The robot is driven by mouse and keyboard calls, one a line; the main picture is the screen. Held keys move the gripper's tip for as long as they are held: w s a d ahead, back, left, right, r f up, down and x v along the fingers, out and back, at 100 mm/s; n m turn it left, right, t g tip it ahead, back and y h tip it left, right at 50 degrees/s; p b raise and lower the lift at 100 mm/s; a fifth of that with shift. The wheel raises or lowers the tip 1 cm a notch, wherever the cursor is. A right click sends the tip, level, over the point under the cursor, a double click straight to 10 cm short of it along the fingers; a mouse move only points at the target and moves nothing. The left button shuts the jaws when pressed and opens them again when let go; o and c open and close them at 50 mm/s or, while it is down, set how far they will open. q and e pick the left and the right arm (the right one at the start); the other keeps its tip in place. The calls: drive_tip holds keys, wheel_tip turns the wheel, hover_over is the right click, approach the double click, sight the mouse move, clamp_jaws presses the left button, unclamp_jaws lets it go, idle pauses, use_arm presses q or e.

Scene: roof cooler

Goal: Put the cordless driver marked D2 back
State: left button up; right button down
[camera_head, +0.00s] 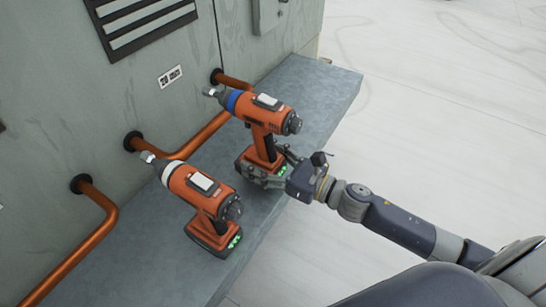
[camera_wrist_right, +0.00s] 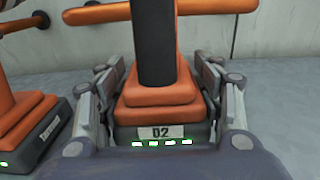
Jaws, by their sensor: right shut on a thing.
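The driver marked D2 (camera_wrist_right: 160,132) stands upright between the fingers of my right gripper (camera_wrist_right: 165,110) in the right wrist view. In the head view it is the orange driver with a blue collar (camera_head: 262,110), on the grey ledge (camera_head: 335,88). My right gripper (camera_head: 268,170) is shut around its base from the right. I cannot tell whether the base touches the ledge. A second orange driver with a white collar (camera_head: 203,195) stands nearer on the ledge. Its base also shows at the left of the right wrist view (camera_wrist_right: 38,128). My left gripper is not in view.
Copper pipes (camera_head: 203,135) come out of the grey cooler wall (camera_head: 60,95) behind the drivers, close to their noses. A vent (camera_head: 140,22) and a small label (camera_head: 170,76) are on the wall. The ledge is clear at its far right end.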

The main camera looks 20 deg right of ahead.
drive_tip(key=shift+f, duration=1.55)
drive_tip(key=shift+f, duration=0.15)
drive_tip(key=shift+c, duration=2.3)
unclamp_jaws()
drive_tip(key=shift+f, duration=0.15)
drive_tip(key=shift+s, duration=0.1)
drive_tip(key=b+v, duration=0.3)
drive_tip(key=v, duration=0.9)
